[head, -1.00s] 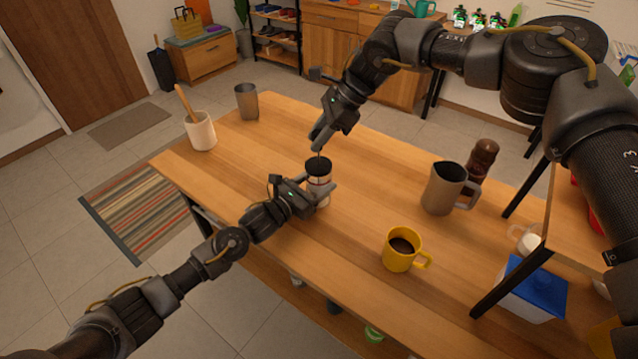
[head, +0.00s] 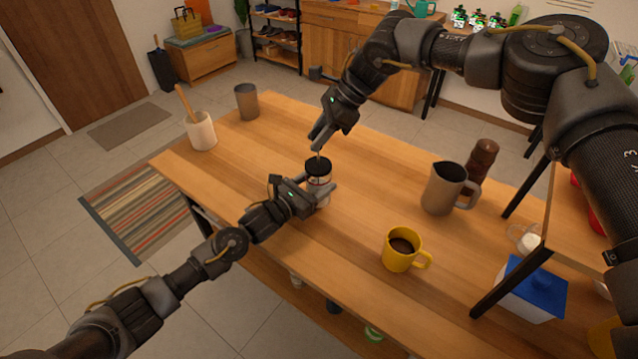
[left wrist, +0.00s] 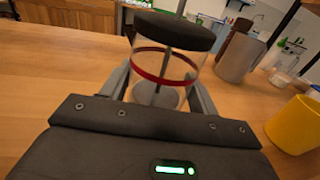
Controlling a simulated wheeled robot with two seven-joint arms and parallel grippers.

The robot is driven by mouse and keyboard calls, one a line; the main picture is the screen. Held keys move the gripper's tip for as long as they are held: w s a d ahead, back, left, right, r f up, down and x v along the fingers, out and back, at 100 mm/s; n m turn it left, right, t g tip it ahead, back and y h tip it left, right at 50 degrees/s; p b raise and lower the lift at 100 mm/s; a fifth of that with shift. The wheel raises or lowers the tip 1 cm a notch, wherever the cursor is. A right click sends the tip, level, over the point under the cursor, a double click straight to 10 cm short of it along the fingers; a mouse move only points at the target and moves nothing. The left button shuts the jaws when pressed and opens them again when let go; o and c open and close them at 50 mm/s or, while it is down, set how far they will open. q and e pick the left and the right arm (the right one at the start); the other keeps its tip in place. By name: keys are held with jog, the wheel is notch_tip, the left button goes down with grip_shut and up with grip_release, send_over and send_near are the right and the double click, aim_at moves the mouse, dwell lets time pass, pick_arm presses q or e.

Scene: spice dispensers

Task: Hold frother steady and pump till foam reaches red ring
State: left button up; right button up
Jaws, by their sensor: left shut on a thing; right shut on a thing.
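The frother (head: 318,172) stands upright on the wooden table, a clear jar with a black lid. In the left wrist view the frother (left wrist: 165,64) shows a red ring (left wrist: 150,79) around its upper wall and a rod inside. Pale content sits low in the jar, below the ring. My left gripper (head: 322,191) is shut around the jar's body from the left; its fingers also flank the jar in the left wrist view (left wrist: 160,95). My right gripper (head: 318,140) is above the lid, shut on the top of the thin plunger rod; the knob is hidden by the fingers.
A yellow mug (head: 400,250) with dark drink stands front right of the frother. A grey pitcher (head: 441,188) and a brown mill (head: 482,158) stand to the right. A utensil crock (head: 201,132) and a metal cup (head: 247,101) are at the far left.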

jog(key=shift+f, duration=2.25)
jog(key=shift+r, duration=3.2)
jog(key=shift+f, duration=0.1)
jog(key=shift+f, duration=3.1)
jog(key=shift+r, duration=3.2)
jog(key=shift+f, duration=0.1)
